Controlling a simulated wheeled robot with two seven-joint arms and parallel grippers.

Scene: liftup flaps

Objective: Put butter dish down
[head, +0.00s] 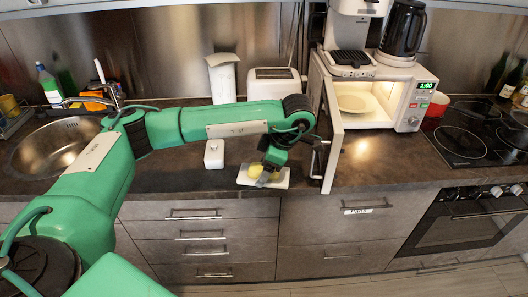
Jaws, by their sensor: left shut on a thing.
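The butter dish is a shallow white rectangular dish (279,181) with a yellow block of butter (255,170) on it. It shows in the head view near the counter's front edge. My left gripper (264,177) reaches down over the dish from the green arm and is shut on it. The fingers hide part of the butter and of the dish's middle. I cannot tell whether the dish touches the counter or is held just above it. My right gripper is not in view.
A small white container (214,154) stands left of the dish. The open microwave door (333,150) stands close on the right; a plate (356,103) is inside the microwave. A toaster (273,84) stands behind. The counter (375,165) right of the door is clear.

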